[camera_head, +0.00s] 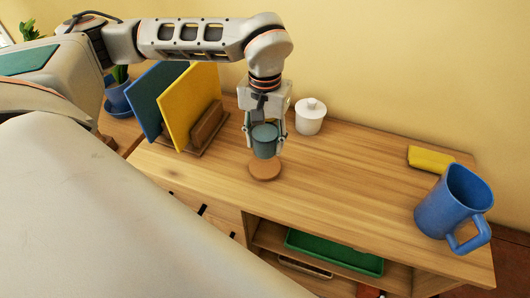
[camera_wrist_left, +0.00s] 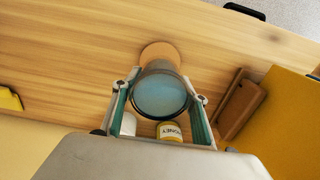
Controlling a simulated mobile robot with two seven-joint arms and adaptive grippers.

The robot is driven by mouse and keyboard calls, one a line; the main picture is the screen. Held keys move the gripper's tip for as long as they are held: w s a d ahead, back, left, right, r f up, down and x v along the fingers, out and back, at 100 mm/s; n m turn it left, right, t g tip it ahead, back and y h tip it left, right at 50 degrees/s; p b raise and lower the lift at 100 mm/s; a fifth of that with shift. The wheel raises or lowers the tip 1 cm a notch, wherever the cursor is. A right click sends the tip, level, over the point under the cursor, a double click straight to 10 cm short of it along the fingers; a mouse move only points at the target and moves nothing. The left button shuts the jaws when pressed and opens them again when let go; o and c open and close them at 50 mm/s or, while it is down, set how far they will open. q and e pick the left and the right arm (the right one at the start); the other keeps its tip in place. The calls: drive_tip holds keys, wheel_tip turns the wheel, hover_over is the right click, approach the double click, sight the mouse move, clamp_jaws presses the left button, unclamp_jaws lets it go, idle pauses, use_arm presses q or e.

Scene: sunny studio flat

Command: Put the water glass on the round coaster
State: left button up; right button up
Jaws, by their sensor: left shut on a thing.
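The water glass (camera_head: 265,141), a bluish see-through tumbler, is upright between the fingers of my left gripper (camera_head: 264,130), which is shut on it. In the left wrist view the glass (camera_wrist_left: 160,94) sits between the two green-padded fingers (camera_wrist_left: 160,108). The round coaster (camera_head: 264,170), a flat brown disc, lies on the wooden cabinet top just below and slightly in front of the glass. In the left wrist view the coaster (camera_wrist_left: 159,49) is partly hidden by the glass. Whether the glass base touches anything is hard to tell. My right gripper is out of view.
A white lidded jar (camera_head: 310,117) stands right of the gripper. A honey jar (camera_wrist_left: 169,132) shows behind the glass. Blue and yellow boards (camera_head: 192,105) stand in a wooden rack to the left. A blue pitcher (camera_head: 445,205) and yellow block (camera_head: 430,160) are right; the middle top is clear.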

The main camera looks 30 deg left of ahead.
sight(265, 154)
use_arm(q)
drive_tip(key=shift+f, duration=2.4)
drive_tip(key=shift+f, duration=0.1)
drive_tip(key=o, duration=1.5)
drive_tip(key=shift+f, duration=0.1)
drive_tip(key=shift+c, duration=0.2)
wheel_tip(265, 154, up, 12)
drive_tip(key=shift+r, duration=0.2)
